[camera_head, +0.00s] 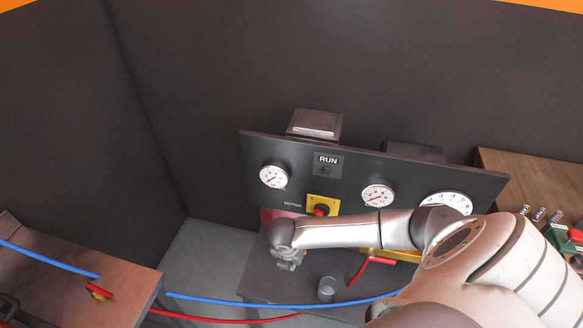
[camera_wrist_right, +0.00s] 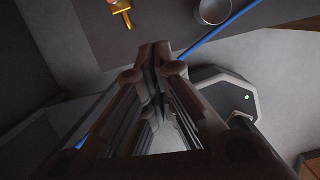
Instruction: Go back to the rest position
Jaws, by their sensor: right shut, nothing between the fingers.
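My right arm reaches in from the lower right in the head view, across the front of the dark control panel (camera_head: 345,165). My right gripper (camera_head: 287,264) is at the arm's left end, over the dark bench surface and below the panel's yellow-backed red button (camera_head: 320,209). In the right wrist view its fingers (camera_wrist_right: 155,52) are shut together with nothing between them. The gripper looks apart from the button. My left gripper is not in view. My right arm hides part of the panel's lower edge and the bench.
A small metal cup (camera_head: 327,289) stands on the bench. A blue hose (camera_head: 230,301) and a red hose (camera_head: 225,319) run across the front. A brown table (camera_head: 75,280) is at left. A wooden surface (camera_head: 520,175) is at right. Dark walls stand behind.

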